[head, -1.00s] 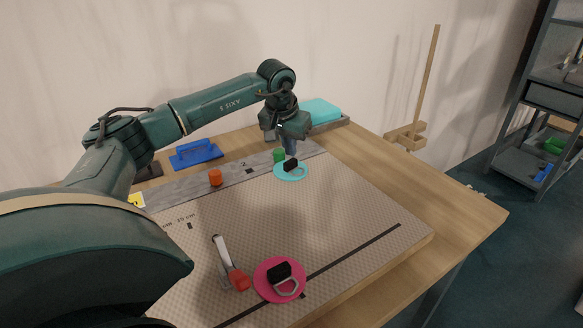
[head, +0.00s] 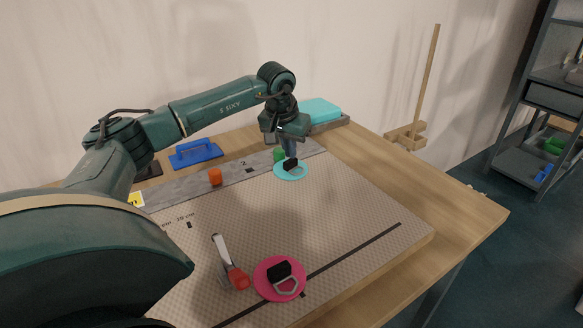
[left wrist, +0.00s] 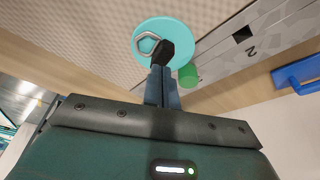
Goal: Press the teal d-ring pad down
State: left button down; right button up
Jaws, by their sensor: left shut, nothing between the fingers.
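The teal d-ring pad (head: 291,173) is a round disc with a black strap block and a metal ring, lying on the beige mat at the far side. It also shows in the left wrist view (left wrist: 178,27). My left gripper (head: 290,156) is shut and empty, pointing down at the pad. In the left wrist view its fingertips (left wrist: 163,70) meet the black block's near edge; whether they touch it I cannot tell. My right gripper is in no view.
A green cylinder (head: 279,155) stands right beside the pad and an orange cylinder (head: 215,177) stands on the grey strip. A pink d-ring pad (head: 262,286) and a red-tipped roller (head: 238,279) lie nearer. A blue float (head: 196,154) and teal stack (head: 320,111) are behind.

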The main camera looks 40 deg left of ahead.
aim_at(290, 161)
pick_arm(q)
jog(key=shift+f, duration=0.4)
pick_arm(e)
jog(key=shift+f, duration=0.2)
pick_arm(q)
jog(key=shift+s, duration=0.1)
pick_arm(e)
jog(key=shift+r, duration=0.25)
pick_arm(q)
jog(key=shift+d+f, duration=0.1)
jog(key=shift+f, duration=0.1)
dwell(0.5)
